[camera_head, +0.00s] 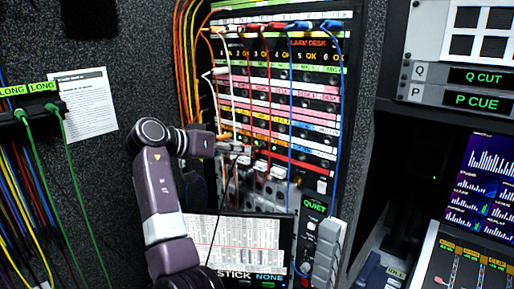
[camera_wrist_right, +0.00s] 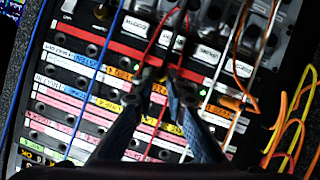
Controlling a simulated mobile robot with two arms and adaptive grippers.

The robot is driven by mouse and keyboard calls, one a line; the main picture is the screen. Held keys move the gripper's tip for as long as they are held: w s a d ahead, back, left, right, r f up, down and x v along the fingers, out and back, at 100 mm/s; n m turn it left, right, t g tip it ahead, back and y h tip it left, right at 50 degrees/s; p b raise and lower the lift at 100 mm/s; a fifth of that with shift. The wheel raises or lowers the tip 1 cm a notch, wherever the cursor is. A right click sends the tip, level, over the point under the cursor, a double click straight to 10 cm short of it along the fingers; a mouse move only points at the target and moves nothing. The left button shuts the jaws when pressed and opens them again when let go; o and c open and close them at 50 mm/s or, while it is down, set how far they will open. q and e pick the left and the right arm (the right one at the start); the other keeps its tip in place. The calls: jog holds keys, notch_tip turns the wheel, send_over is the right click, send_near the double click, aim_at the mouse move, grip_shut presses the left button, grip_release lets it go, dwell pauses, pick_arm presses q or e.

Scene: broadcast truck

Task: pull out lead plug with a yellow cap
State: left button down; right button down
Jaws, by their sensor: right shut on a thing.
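My right gripper (camera_head: 240,150) reaches from the lower middle to the patch panel (camera_head: 318,107) in the head view. In the right wrist view its two fingers (camera_wrist_right: 159,75) come together on a small plug with a yellow part (camera_wrist_right: 158,89), at the panel's face. The fingers cover much of this lead plug. I cannot tell whether it is still seated in its socket. In the head view the plug is hidden by the gripper. My left gripper is not in view.
Red leads (camera_head: 269,95), a blue lead (camera_head: 290,105) and white leads hang close around the gripper. A laptop-like screen (camera_head: 262,232) stands below. Orange cables (camera_head: 184,60) run down the panel's left side.

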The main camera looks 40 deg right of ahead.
jog(key=shift+a, duration=0.7)
dwell(0.5)
jog(key=shift+s+a, duration=0.2)
jog(key=shift+a, duration=1.4)
jog(key=shift+a, duration=0.1)
jog(key=shift+s+a+p, duration=0.1)
jog(key=shift+a+p, duration=0.2)
jog(key=shift+a, duration=1.1)
